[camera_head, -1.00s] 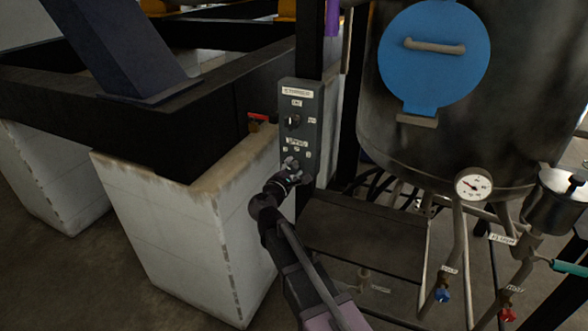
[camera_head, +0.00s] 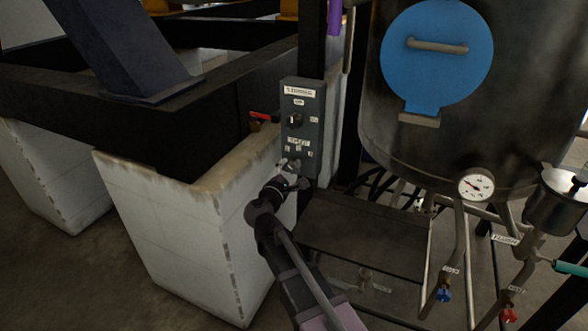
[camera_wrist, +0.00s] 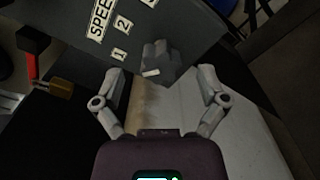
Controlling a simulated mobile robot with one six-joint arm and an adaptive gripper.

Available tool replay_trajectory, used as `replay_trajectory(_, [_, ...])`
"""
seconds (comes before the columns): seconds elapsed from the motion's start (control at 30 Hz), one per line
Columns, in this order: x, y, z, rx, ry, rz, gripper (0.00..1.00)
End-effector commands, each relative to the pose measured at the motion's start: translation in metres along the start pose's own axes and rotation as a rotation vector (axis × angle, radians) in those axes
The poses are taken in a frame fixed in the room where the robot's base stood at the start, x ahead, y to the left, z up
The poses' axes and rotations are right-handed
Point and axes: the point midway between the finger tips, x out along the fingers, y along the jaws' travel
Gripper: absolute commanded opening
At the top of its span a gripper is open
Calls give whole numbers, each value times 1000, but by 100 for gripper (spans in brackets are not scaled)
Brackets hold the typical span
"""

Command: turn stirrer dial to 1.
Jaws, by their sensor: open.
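The grey control panel (camera_head: 314,105) stands upright on a dark post left of the tank. In the wrist view its SPEED label (camera_wrist: 100,18) and number tags show, with the 1 tag (camera_wrist: 119,54) nearest the dial's left side. The grey stirrer dial (camera_wrist: 158,55) has a white mark at its lower end in the picture; I cannot tell exactly which number it points at. My gripper (camera_wrist: 161,76) is open, its fingers spread left and right, just short of the dial. In the head view my gripper (camera_head: 289,169) largely hides the dial at the panel's lower part.
A switch (camera_head: 295,120) sits higher on the panel. A red handle (camera_head: 262,117) is just left of it, with a brass padlock (camera_wrist: 54,87) in the wrist view. A white concrete plinth (camera_head: 175,225) is at left, a dark step (camera_head: 365,235) at right below the tank (camera_head: 400,130).

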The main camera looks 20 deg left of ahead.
Motion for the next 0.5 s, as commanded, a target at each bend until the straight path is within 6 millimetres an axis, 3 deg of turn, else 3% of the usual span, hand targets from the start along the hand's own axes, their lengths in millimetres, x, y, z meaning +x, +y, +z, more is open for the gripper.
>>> replay_trajectory(0.3, [-54, -1, 1, -1, 2, 2, 92])
replay_trajectory(0.5, [-79, 0, 1, -1, 1, 1, 92])
